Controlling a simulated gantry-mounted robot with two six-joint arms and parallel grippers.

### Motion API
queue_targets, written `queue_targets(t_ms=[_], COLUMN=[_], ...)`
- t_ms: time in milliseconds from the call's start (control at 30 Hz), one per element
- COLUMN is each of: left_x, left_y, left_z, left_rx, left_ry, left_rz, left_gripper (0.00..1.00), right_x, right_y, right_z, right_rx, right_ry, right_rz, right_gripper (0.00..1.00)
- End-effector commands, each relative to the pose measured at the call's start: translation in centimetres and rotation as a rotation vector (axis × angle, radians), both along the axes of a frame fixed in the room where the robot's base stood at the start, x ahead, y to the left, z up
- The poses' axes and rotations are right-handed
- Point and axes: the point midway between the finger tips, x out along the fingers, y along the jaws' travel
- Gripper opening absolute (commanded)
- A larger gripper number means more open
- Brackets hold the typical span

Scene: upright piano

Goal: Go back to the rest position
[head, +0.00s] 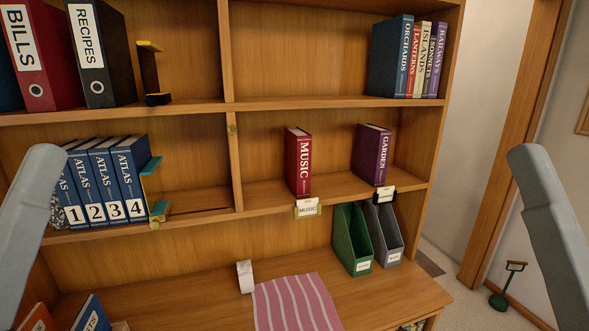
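My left arm shows as a grey-blue link at the left edge of the head view, in front of the lower part of the bookcase. My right arm shows as a similar link at the right edge, in front of the wall. Both links have rounded upper ends. Neither gripper is in view, so I cannot see whether they are open or shut, or hold anything.
A wooden bookcase (228,145) fills most of the view. Its shelves hold binders, several blue atlases (128,177), a red MUSIC book (299,163) and a purple GARDEN book (371,155).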

Motion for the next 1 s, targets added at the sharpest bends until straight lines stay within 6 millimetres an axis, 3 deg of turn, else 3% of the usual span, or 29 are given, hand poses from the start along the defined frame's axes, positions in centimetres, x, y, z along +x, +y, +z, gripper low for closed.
queue_targets(t_ms=[33,400,500,667,1000], left_x=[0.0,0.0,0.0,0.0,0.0], left_y=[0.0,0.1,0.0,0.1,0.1], left_z=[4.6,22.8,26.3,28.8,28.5], left_rx=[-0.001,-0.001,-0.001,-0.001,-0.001], left_ry=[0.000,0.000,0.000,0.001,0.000], left_rz=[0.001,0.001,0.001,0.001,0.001], left_gripper=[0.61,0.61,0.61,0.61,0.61], right_x=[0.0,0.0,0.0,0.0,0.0], right_y=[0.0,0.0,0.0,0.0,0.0], right_z=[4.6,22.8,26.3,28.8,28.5], right_rx=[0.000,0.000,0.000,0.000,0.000], right_ry=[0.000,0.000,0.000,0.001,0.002], right_rz=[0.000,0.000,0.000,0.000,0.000], right_gripper=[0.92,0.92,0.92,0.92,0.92])
